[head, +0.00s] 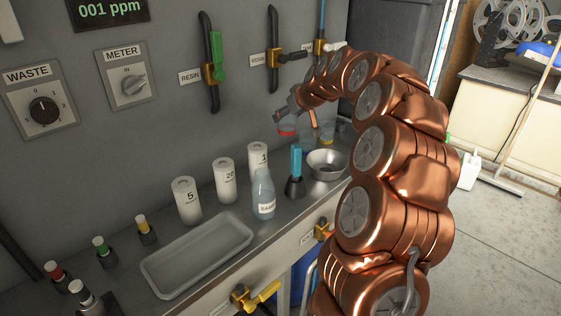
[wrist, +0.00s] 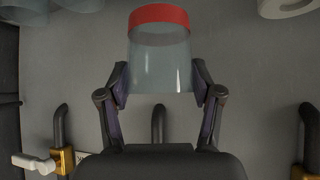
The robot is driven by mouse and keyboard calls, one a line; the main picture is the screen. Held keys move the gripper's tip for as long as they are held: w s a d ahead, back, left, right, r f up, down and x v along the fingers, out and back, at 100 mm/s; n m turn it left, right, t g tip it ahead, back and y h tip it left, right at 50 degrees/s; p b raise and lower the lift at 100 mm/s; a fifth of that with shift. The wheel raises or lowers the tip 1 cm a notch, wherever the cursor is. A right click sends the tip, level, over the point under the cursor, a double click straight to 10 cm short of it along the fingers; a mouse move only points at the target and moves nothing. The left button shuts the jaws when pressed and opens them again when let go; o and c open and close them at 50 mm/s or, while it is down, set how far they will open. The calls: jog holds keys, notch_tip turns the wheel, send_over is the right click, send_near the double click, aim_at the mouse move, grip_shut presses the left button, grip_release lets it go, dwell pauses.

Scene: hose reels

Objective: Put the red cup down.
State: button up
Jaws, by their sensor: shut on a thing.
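The red cup is a clear cup with a red band at one end. In the head view the red cup (head: 287,129) hangs in the air above the counter (head: 222,230), near the back wall, with its red band downward. My gripper (head: 288,112) is above it there, small and partly hidden. In the wrist view my gripper (wrist: 160,84) is shut on the clear part of the red cup (wrist: 160,50), one finger on each side. The red band lies beyond the fingertips.
A clear cup with an orange band (head: 326,133) stands right of the held cup. A metal bowl (head: 327,164), a blue-handled tool in a black holder (head: 295,176), a bottle (head: 263,196) and several white weights (head: 187,201) are nearby. A shallow tray (head: 198,256) is empty.

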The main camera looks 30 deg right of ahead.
jog(key=f, duration=0.2)
jog(key=shift+w+a+f, duration=0.2)
jog(key=shift+w+f, duration=0.05)
jog(key=shift+f, duration=0.05)
jog(key=shift+d+f, duration=0.1)
jog(key=shift+f, duration=4.6)
jog(key=shift+f, duration=0.2)
jog(key=o, duration=1.2)
jog(key=shift+r, duration=0.15)
